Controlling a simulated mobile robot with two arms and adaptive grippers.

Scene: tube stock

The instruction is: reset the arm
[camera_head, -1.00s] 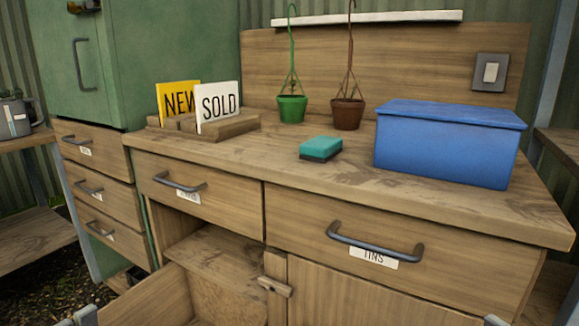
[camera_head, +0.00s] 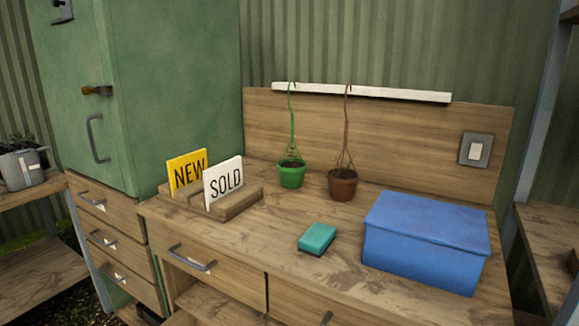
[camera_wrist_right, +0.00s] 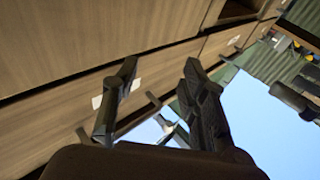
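My right gripper (camera_wrist_right: 160,75) shows in the right wrist view with its two dark fingers spread apart and nothing between them. Behind the fingers are the wooden cabinet fronts (camera_wrist_right: 120,35), seen at a slant, with handles and white labels. I cannot tell the exact gap between the fingers and the cabinet. Neither gripper shows in the head view, and I cannot make out my left gripper in any view.
The wooden bench (camera_head: 270,215) holds a blue box (camera_head: 425,240), a teal sponge (camera_head: 317,238), NEW (camera_head: 187,172) and SOLD (camera_head: 223,182) signs in a stand, and green (camera_head: 291,175) and brown (camera_head: 342,184) hanging pots. A tall green cabinet (camera_head: 170,90) stands left.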

